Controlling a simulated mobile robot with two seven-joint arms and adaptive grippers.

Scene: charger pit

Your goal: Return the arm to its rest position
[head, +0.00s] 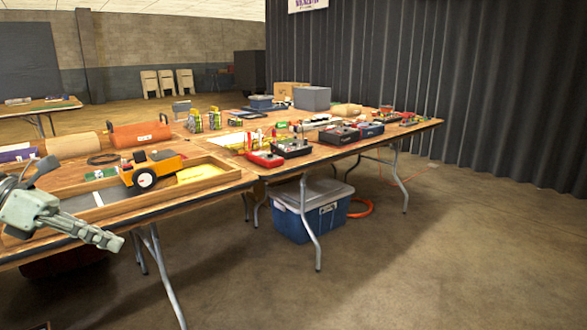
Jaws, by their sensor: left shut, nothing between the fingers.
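My left gripper (108,240) is at the lower left of the head view, in front of the near table's front edge. Its fingers are together and point to the right, with nothing between them. Part of my left arm is cut off by the left picture edge. My right gripper is not in view.
The near table (225,182) bears a wooden tray (125,206) with a yellow toy vehicle (150,170). Chargers (290,147) and boxes crowd the farther table top. A blue bin (315,215) stands under it. Open floor (430,260) lies to the right.

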